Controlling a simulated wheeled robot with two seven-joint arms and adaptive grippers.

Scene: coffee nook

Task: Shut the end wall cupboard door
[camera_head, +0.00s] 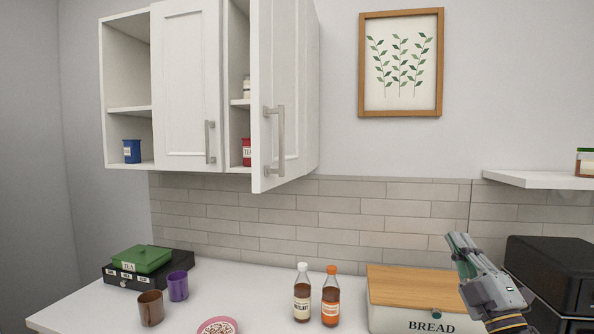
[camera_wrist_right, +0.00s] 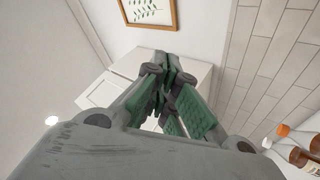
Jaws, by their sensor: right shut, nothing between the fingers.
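The white wall cupboard (camera_head: 130,60) hangs at the upper left in the head view. Its right-end door (camera_head: 293,60) stands open, swung out toward me, with a grey bar handle (camera_head: 281,140). A red tin and a white jar show in the gap behind it. My right gripper (camera_head: 459,243) is at the lower right, shut and empty, well apart from the door and below it. In the right wrist view its fingers (camera_wrist_right: 168,90) are together, with white cupboard surfaces (camera_wrist_right: 193,70) beyond and partly hidden by them. My left gripper is not in view.
The other cupboard door (camera_head: 185,85) is shut. Below my right gripper is a bread bin (camera_head: 400,322), with a black appliance (camera_head: 545,270) beside it. Two bottles (camera_head: 302,292) and mugs (camera_head: 151,308) stand on the counter. The wall between door and gripper is clear below the framed picture (camera_head: 401,62).

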